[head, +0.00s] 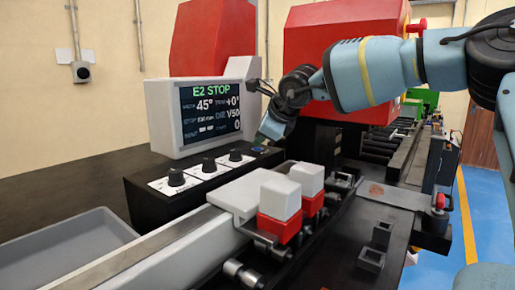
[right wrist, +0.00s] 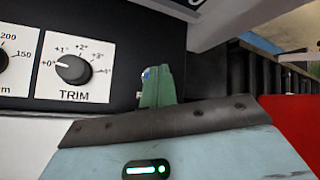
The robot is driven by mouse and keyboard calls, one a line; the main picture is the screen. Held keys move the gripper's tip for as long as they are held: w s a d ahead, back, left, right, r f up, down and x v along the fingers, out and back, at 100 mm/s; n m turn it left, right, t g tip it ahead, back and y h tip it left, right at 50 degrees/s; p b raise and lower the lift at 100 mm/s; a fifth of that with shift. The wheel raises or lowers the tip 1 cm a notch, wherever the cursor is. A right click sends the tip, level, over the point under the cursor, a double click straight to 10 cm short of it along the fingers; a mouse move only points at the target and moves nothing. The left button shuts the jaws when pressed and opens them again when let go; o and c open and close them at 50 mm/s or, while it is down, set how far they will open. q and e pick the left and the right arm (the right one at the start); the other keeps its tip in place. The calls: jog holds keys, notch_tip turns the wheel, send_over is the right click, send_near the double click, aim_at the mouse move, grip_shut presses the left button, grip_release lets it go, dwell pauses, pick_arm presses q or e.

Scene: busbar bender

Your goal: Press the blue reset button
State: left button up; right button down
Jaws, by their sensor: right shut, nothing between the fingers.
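My right gripper (head: 266,138) reaches in from the right, fingers down, over the right end of the black control panel (head: 150,206). Its green fingertips (right wrist: 160,86) are shut and empty. In the right wrist view a small blue spot (right wrist: 146,74), likely the blue reset button, shows right at the fingertips' left edge. The fingers hide most of it, and I cannot tell whether they touch or press it. The display (head: 212,110) above reads "E2 STOP", 45°, trim +0° and die V50. My left gripper is not in view.
Several black knobs on white plates, one the TRIM knob (right wrist: 72,69), stand left of the fingers. White-and-red blocks (head: 280,198) stand on the bender in front. A grey tray (head: 70,240) lies at the left.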

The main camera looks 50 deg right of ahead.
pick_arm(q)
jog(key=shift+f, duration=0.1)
pick_arm(e)
jog(key=shift+f, duration=0.15)
dwell(0.3)
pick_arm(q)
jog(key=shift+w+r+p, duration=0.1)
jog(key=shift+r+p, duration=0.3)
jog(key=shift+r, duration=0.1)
pick_arm(e)
jog(key=shift+r, duration=0.9)
jog(key=shift+r, duration=0.1)
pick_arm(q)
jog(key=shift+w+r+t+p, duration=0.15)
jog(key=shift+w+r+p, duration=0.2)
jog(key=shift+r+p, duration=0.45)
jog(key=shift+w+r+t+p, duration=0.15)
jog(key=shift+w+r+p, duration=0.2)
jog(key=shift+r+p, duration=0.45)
pick_arm(e)
jog(key=shift+r, duration=2.4)
